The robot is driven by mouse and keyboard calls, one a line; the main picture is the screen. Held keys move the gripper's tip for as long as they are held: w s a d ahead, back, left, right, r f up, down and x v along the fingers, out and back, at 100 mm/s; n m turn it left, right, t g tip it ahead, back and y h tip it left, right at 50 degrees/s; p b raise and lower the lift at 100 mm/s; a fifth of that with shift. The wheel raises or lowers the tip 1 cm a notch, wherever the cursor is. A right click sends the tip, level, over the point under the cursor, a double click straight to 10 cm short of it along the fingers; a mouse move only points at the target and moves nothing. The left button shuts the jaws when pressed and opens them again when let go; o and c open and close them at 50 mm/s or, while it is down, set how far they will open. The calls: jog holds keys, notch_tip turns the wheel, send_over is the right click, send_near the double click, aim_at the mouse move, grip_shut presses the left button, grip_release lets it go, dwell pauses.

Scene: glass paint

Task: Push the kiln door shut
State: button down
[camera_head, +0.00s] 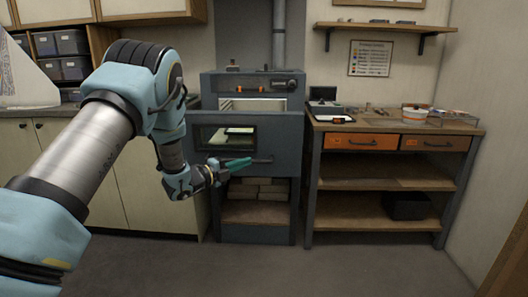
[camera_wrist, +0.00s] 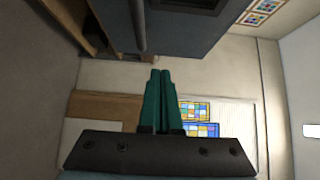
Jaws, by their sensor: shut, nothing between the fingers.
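The kiln (camera_head: 292,90) is a dark grey cabinet at the centre of the head view. Its door (camera_head: 285,135) has a dark window and a bar handle (camera_head: 263,161). The door stands open in front of the body, and the pale inside shows above its top edge. My gripper (camera_head: 247,161) is shut and empty, in front of the door's lower part by the handle. In the wrist view its green fingers (camera_wrist: 160,74) lie together below a dark grey panel (camera_wrist: 185,30) and a bar (camera_wrist: 138,25). I cannot tell whether they touch the door.
Pale cabinets (camera_head: 104,195) are at left, partly behind my arm. Stacked bricks (camera_head: 265,190) lie under the kiln. The floor (camera_head: 330,270) in front is clear.

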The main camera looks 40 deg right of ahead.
jog(key=p, duration=0.4)
send_near(274, 148)
jog(key=s+d, duration=0.3)
jog(key=shift+w+d+p, duration=0.3)
jog(key=shift+w+d, duration=0.7)
jog(key=shift+w, duration=0.1)
jog(key=shift+w+d, duration=0.45)
